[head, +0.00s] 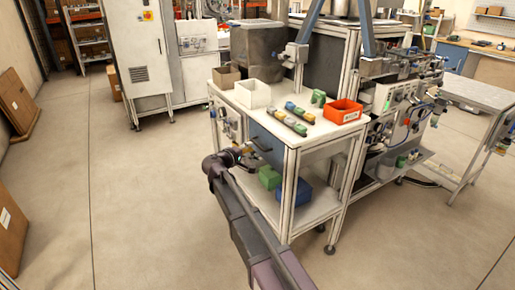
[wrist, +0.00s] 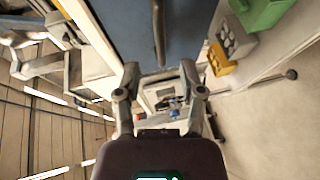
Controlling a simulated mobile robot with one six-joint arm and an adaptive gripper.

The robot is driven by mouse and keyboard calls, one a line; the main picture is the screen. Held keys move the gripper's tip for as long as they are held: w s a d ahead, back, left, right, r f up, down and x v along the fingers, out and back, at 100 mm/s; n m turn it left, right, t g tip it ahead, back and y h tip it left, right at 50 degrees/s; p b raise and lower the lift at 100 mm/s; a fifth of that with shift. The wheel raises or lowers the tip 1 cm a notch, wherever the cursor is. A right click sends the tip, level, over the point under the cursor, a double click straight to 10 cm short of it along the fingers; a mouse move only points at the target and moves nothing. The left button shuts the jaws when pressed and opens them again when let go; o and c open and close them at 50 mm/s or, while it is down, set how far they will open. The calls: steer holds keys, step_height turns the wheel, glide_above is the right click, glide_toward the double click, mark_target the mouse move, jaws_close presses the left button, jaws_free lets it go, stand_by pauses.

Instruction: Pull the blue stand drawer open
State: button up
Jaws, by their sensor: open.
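The blue stand drawer (head: 275,153) sits under the white top of the stand, and its front looks flush with the frame. Its dark handle (head: 262,146) shows on the front, just right of my gripper (head: 243,151). In the wrist view the blue drawer front (wrist: 125,30) fills the top middle. The dark handle (wrist: 159,40) runs down it toward the gap between my fingers. My gripper (wrist: 160,72) is open, with its two fingers apart and nothing held between them. I cannot tell whether a finger touches the handle.
The stand top (head: 322,128) holds an orange bin (head: 343,112), a white bin (head: 252,94) and small green and yellow parts. Green and blue bins lie on the lower shelf (head: 310,212). Open floor (head: 130,200) lies left of the stand. A metal frame adjoins it on the right.

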mark_target(257, 144)
steer(key=b+x, duration=0.1)
steer(key=x, duration=0.5)
steer(key=shift+w+d+f, duration=0.1)
steer(key=shift+w+d, duration=0.05)
steer(key=shift+w, duration=0.1)
jaws_close()
